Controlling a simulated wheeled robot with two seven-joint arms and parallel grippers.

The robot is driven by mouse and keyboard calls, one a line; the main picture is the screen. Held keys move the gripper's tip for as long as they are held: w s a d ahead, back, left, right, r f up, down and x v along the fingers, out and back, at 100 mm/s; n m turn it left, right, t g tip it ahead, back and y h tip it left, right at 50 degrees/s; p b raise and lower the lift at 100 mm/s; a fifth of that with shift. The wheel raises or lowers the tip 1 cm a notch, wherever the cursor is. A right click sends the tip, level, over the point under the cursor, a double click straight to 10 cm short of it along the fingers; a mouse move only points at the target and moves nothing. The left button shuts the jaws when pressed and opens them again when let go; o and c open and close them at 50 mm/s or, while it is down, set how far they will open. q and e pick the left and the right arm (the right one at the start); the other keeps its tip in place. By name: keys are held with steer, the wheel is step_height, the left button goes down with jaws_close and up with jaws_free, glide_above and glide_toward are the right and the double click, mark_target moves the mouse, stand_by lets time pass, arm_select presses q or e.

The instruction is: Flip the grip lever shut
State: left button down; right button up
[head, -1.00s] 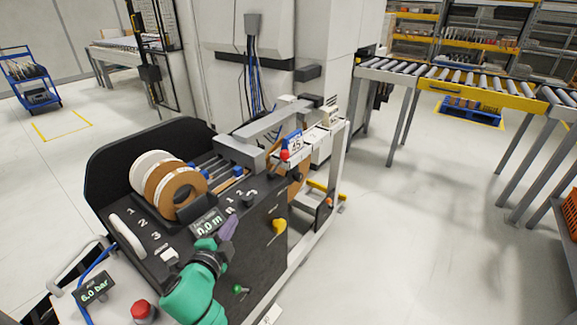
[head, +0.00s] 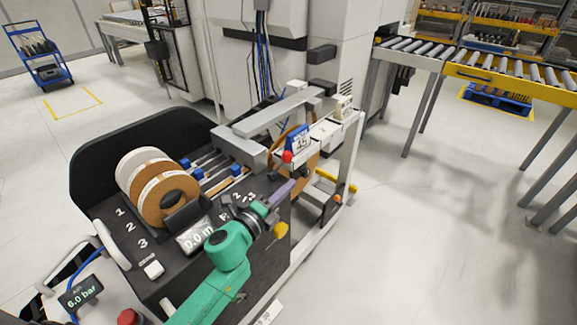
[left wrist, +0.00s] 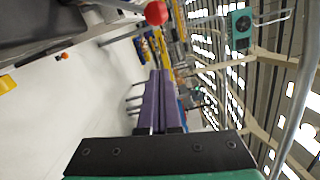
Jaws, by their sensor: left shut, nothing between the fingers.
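A lever with a red ball knob (head: 288,156) sits at the right end of the banding machine, beside a blue-framed sign (head: 298,140). I take it for the grip lever, but no label shows. The red ball (left wrist: 156,12) also shows at the top of the left wrist view, beyond the fingertips. My left gripper (head: 288,187) is shut and empty, with its purple fingers pointing up and right, below the red knob and apart from it. The fingers (left wrist: 160,78) lie together in the left wrist view. My right gripper is not in view.
A yellow knob (head: 280,230) is on the machine's front, just below my left gripper. A grey arm (head: 278,110) spans the machine top. The floor (head: 430,240) to the right is clear.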

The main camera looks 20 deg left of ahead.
mark_target(280, 166)
arm_select(q)
steer(key=w+a+p, duration=0.1)
steer(key=w, duration=0.5)
steer(key=shift+w+a+r, duration=0.3)
steer(key=shift+a+r, duration=0.1)
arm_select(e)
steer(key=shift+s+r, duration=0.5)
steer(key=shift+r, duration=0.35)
